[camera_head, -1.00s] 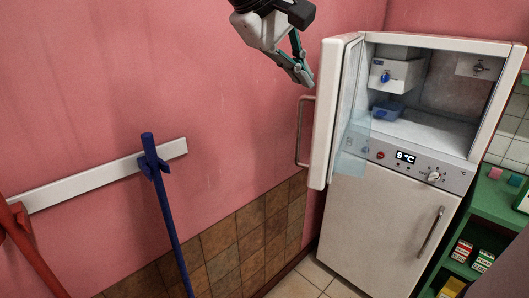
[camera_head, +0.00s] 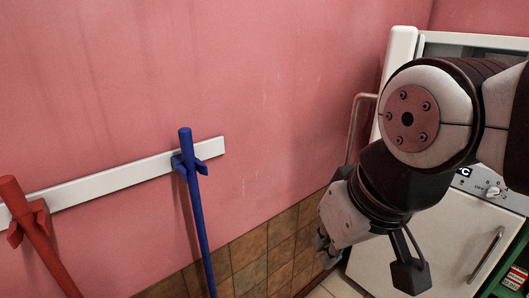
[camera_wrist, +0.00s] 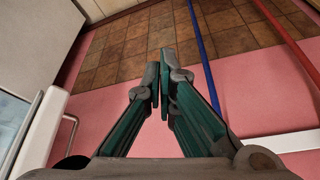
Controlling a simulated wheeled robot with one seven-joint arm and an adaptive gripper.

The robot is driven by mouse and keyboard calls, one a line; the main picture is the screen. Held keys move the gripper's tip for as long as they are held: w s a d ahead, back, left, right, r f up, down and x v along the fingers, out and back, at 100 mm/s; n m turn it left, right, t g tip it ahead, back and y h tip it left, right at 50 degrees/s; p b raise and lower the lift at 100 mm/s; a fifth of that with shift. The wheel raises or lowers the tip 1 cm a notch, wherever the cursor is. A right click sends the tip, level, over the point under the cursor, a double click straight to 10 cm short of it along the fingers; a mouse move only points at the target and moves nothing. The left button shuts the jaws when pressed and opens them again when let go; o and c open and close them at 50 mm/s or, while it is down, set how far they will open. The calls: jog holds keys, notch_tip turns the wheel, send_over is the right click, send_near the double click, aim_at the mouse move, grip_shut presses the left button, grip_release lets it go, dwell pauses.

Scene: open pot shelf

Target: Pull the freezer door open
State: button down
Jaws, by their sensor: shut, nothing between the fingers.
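The white freezer door (camera_head: 397,70) stands open at the upper right of the head view, swung out toward the pink wall. Its light bar handle (camera_head: 358,125) faces the wall. In the wrist view the door (camera_wrist: 42,135) is at the lower left, with the handle (camera_wrist: 68,135) on its wall side. My gripper (camera_head: 323,250) is below the handle in the head view, apart from it. In the wrist view my gripper (camera_wrist: 160,68) has its teal fingers together and empty, right of the handle. My arm hides most of the freezer compartment and part of the door.
The lower fridge door (camera_head: 470,250) is closed. A white rail (camera_head: 110,182) on the wall holds a blue pole (camera_head: 190,200) and a red pole (camera_head: 35,240). A green shelf (camera_head: 515,255) stands at the right. Bare pink wall lies between rail and door.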

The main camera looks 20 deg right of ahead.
jog(key=w+d+r+m+g+y+p, duration=0.1)
jog(key=w+d+r+m+y+p, duration=0.2)
jog(key=d+m, duration=0.6)
jog(key=w+d+r+m+y, duration=0.2)
jog(key=w+d+m, duration=0.2)
jog(key=d+m, duration=0.4)
jog(key=s+d+f+m+t+y+p, duration=0.15)
jog(key=d+m, duration=0.35)
jog(key=d, duration=0.5)
jog(key=s+d+m+t+h+p, duration=0.15)
jog(key=d+m, duration=0.35)
jog(key=d, duration=0.5)
jog(key=w+a+f+y, duration=0.1)
jog(key=w+a+f, duration=0.6)
jog(key=shift+w+a+f+p, duration=0.15)
jog(key=shift+w+a+p, duration=0.1)
jog(key=shift+w+p, duration=0.15)
